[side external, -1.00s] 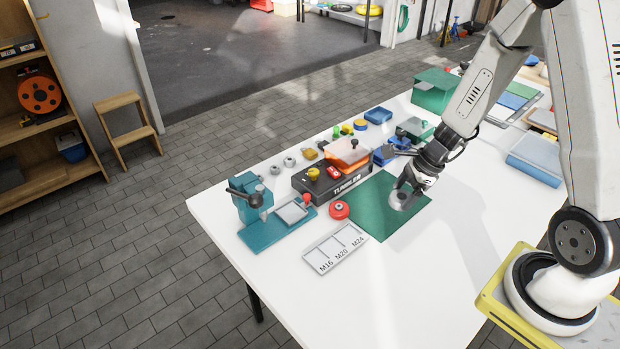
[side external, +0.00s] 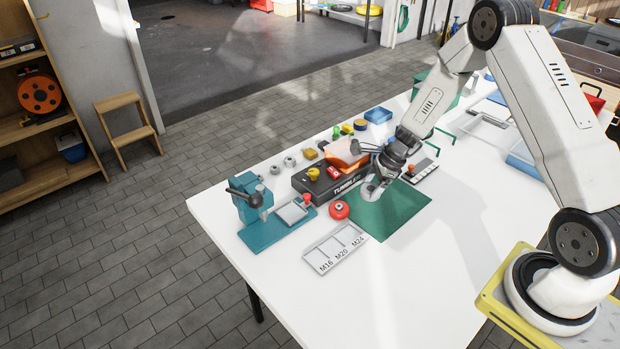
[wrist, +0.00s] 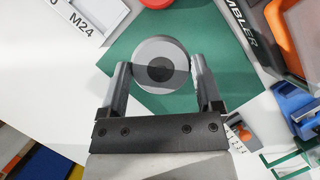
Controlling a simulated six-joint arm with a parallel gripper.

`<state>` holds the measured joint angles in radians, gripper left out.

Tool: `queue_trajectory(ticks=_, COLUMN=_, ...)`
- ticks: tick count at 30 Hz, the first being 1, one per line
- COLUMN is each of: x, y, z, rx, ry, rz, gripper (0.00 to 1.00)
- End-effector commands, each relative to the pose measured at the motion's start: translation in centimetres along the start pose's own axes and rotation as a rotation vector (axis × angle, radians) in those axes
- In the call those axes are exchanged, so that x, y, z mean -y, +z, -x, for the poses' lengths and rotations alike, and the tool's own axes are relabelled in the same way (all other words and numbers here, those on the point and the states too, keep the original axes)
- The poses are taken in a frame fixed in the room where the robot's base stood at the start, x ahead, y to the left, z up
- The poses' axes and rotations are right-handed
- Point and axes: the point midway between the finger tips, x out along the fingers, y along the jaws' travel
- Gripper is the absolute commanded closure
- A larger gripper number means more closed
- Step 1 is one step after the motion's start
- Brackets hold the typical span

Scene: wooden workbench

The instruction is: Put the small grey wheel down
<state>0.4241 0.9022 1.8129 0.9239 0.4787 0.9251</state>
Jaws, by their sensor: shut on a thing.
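The small grey wheel (wrist: 160,62) is a round disc with a dark centre, held between the two fingers of my gripper (wrist: 161,85) in the wrist view. In the side view my gripper (side external: 377,182) is shut on the wheel (side external: 371,190) above the far left part of the green mat (side external: 392,212), close to the black tumbler box. In the wrist view the green mat (wrist: 130,85) lies behind the wheel. I cannot tell how high the wheel is above the mat.
The black tumbler box (side external: 335,186) with an orange tray stands just left of my gripper. A red round piece (side external: 339,210) sits at the mat's left edge. A labelled tray (side external: 335,248) and a teal press (side external: 252,203) stand further left. The mat's right part is clear.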

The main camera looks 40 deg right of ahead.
Motion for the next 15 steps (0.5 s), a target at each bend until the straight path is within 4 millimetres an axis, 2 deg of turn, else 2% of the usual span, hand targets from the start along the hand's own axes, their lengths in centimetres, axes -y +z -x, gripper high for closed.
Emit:
queue_trajectory(ticks=6, x=1.5, y=-0.2, z=-2.3, rx=0.0, ry=0.001, rz=0.001, gripper=0.89)
queue_trajectory(ticks=15, x=2.2, y=-0.3, z=-3.1, rx=0.0, ry=-0.001, rz=0.001, gripper=0.89)
